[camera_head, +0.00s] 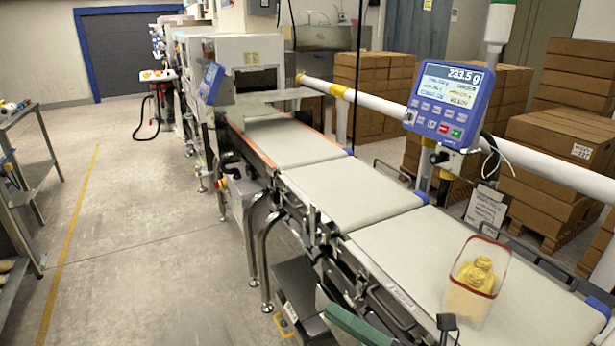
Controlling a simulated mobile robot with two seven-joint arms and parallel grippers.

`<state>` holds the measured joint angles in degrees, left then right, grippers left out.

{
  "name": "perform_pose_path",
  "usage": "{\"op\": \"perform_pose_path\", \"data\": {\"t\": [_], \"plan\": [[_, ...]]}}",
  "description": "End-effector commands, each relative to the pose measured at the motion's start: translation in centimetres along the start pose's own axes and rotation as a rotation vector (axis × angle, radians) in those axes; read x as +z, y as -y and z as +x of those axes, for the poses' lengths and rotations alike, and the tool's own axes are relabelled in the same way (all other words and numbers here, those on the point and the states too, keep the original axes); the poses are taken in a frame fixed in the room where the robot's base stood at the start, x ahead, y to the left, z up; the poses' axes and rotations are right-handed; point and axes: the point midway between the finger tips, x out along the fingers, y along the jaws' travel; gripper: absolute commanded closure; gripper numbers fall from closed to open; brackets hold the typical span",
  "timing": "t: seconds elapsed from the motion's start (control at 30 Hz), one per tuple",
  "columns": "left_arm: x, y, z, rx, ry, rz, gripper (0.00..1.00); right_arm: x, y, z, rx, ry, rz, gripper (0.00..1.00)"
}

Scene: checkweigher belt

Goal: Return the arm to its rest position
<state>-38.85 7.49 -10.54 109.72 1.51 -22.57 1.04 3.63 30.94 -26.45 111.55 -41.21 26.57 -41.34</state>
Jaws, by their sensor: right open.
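The checkweigher belt (390,240) runs from the middle of the view to the lower right. A clear container with a red rim (493,240) stands on its nearest section, with yellowish items (475,274) inside. Most of the right arm is out of the picture. My left gripper is not in view.
A blue-framed display (450,103) reading 233.5 g stands over the belt's far side. A white rail (370,103) runs behind it, with stacked brown boxes (562,140) beyond. A green bar (357,325) lies by the near edge. The floor at left is open beside a metal table (18,130).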

Motion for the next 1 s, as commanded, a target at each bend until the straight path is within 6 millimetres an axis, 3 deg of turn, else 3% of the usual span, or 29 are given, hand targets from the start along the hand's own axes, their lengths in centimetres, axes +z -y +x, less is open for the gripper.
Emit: {"op": "perform_pose_path", "data": {"t": [0.03,0.17,0.3,0.5,0.63,0.67,0.73,0.9,1.0], "plan": [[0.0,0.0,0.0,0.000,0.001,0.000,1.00,0.2,2.2,-1.2,-0.052,0.131,0.217,0.33],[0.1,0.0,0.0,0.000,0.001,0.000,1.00,-0.2,8.8,-6.2,-0.185,0.475,0.753,0.33],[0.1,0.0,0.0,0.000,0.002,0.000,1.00,-4.4,15.2,-13.2,-0.306,0.832,1.253,0.33],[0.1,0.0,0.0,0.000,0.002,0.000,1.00,-12.9,19.7,-21.7,-0.419,1.251,1.740,0.33],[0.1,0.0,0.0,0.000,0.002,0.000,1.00,-19.3,20.4,-26.4,-0.473,1.514,1.993,0.33],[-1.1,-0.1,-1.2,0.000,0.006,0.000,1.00,-17.7,18.8,-25.4,-0.463,1.497,1.982,0.33],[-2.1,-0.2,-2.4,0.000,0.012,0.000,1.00,-16.7,17.4,-24.8,-0.463,1.486,1.972,0.33],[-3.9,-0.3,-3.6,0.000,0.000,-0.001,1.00,-15.9,16.0,-24.3,-0.465,1.483,1.969,0.33],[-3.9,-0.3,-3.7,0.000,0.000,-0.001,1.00,-15.9,15.9,-24.2,-0.465,1.481,1.967,0.33]]}}
